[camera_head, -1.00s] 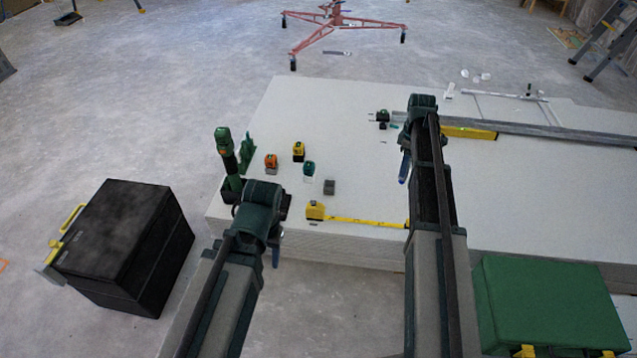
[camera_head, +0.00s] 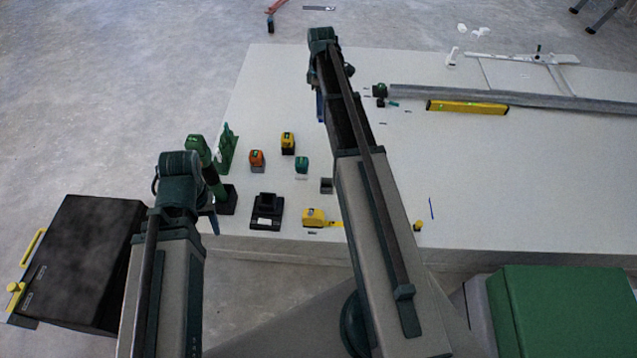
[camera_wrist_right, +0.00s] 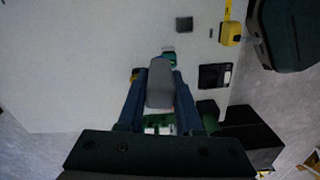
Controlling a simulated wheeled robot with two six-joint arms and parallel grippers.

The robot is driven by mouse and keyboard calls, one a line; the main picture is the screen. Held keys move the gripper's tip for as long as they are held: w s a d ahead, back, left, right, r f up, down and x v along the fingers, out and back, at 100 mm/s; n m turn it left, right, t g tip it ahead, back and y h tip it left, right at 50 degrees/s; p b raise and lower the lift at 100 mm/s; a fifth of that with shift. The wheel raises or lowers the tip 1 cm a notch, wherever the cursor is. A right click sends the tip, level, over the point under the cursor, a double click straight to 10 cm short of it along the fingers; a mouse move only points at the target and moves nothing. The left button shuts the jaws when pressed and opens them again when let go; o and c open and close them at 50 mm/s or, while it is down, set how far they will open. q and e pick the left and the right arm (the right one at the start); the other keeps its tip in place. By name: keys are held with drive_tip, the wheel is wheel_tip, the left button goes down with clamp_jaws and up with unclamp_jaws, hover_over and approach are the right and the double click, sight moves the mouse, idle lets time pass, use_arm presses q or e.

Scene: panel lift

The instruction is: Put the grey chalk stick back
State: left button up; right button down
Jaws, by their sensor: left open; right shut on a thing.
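A grey block-like piece, which I take for the grey chalk stick (camera_wrist_right: 160,86), is between the blue fingers of my right gripper (camera_wrist_right: 160,72) in the right wrist view. The right gripper is shut on it, over the white panel stack (camera_head: 480,190). In the head view my right gripper (camera_head: 320,105) is at the upper middle and the stick is hidden there. A small grey holder (camera_head: 326,185) with a dark top stands on the panel, to the left of my right forearm. My left gripper (camera_head: 213,222) is open at the panel's near left corner.
Orange (camera_head: 256,158), yellow (camera_head: 288,142) and teal (camera_head: 301,164) pieces stand near the holder. A black device (camera_head: 267,212), a yellow tape measure (camera_head: 314,216) and green tools (camera_head: 226,150) are close. A yellow level (camera_head: 467,107) lies right. A black box (camera_head: 80,260) stands left.

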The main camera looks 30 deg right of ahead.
drive_tip(key=s+a+f+n+b, duration=0.1)
drive_tip(key=s+f+b, duration=0.3)
drive_tip(key=f+b, duration=0.4)
drive_tip(key=s+a+f+n+b, duration=0.1)
drive_tip(key=s+f+b, duration=0.3)
drive_tip(key=f+b, duration=0.4)
drive_tip(key=shift+s+f, duration=0.3)
drive_tip(key=shift+f, duration=0.4)
wheel_tip(320, 180, down, 10)
drive_tip(key=b, duration=1)
drive_tip(key=shift+f, duration=0.1)
drive_tip(key=c, duration=0.6)
unclamp_jaws()
